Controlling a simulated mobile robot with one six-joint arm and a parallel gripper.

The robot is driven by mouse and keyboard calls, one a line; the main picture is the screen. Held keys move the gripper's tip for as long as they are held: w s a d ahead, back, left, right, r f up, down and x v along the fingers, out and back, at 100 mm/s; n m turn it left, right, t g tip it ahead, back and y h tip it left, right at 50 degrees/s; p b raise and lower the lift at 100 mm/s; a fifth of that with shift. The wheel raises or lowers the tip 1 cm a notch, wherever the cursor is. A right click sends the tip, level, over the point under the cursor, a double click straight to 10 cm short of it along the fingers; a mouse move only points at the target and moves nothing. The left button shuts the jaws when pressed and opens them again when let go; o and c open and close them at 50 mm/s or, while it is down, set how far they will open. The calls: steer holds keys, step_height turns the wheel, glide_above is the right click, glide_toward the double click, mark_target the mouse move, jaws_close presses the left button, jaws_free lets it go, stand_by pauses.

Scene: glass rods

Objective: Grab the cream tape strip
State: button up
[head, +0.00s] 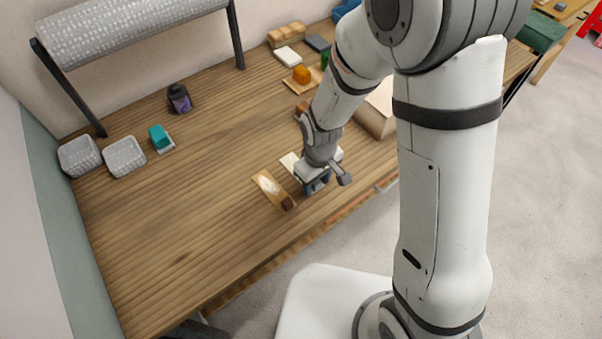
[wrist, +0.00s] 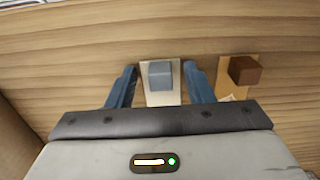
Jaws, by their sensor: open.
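A cream strip (wrist: 173,98) lies on the wooden table and carries a grey-blue block (wrist: 160,74). In the head view the strip's far end (head: 288,161) shows just left of my gripper (head: 315,185), which hides the rest. In the wrist view my gripper (wrist: 159,67) is open, with one blue finger on each side of the strip and block and a gap on both sides. I cannot tell how far the fingertips are above the table. My gripper holds nothing.
Right beside it in the wrist view is a tan board (wrist: 222,78) with a brown block (wrist: 245,70). In the head view a teal block (head: 158,136), white baskets (head: 124,157) and a dark jar (head: 179,98) stand far left. The table's left middle is clear.

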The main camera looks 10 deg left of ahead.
jaws_close()
stand_by(0.5)
steer(key=shift+r, duration=0.1)
